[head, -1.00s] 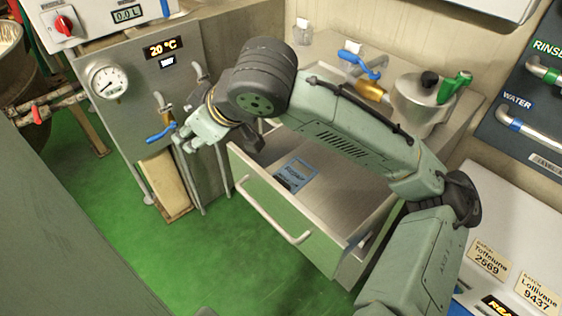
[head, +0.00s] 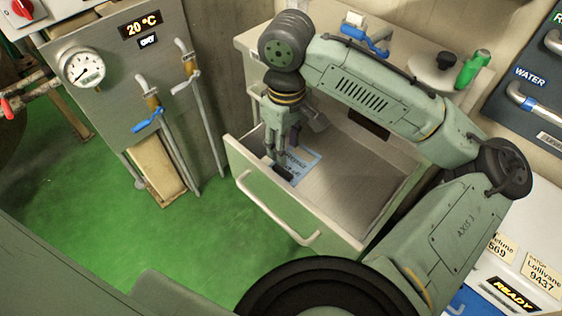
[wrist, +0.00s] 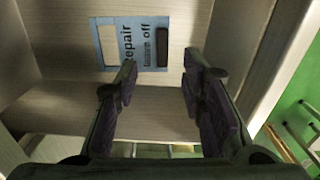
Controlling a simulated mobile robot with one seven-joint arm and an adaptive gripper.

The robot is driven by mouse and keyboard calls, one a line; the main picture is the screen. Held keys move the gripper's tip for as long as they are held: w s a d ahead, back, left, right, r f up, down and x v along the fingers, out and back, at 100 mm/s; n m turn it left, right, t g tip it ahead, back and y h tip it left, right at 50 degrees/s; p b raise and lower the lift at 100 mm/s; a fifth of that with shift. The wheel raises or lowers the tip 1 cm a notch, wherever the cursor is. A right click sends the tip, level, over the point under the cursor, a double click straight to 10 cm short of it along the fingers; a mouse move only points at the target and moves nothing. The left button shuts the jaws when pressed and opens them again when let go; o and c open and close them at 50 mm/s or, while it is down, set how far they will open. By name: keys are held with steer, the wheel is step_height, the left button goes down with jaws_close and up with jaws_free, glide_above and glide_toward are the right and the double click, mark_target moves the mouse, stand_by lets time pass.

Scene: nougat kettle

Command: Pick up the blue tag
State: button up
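The blue tag (head: 299,162) lies flat on the floor of the open drawer (head: 335,190), near its left front corner. In the wrist view the blue tag (wrist: 109,62) shows a white patch, dark lettering reading "repair" and "off", and a dark oblong piece at its right end. My gripper (head: 279,158) points down into the drawer over the tag and partly hides it in the head view. In the wrist view my gripper (wrist: 160,80) is open, its two dark fingers well apart with nothing between them. The tag lies beyond the fingertips, apart from them.
The drawer's front wall (head: 238,160) and handle (head: 275,210) stand close to my gripper. Pipes with a blue-handled valve (head: 150,122) rise on the left. The green floor (head: 200,230) is clear.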

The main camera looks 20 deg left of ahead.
mark_target(282, 171)
step_height(282, 171, down, 3)
steer(key=shift+f, duration=0.1)
steer(key=shift+s+a+f+p, duration=0.15)
steer(key=shift+f+p, duration=0.1)
steer(key=shift+f, duration=1.05)
steer(key=shift+w+a+f+p, duration=0.1)
steer(key=shift+a+f+p, duration=0.1)
steer(key=shift+f, duration=1.1)
steer(key=shift+c, duration=0.4)
jaws_close()
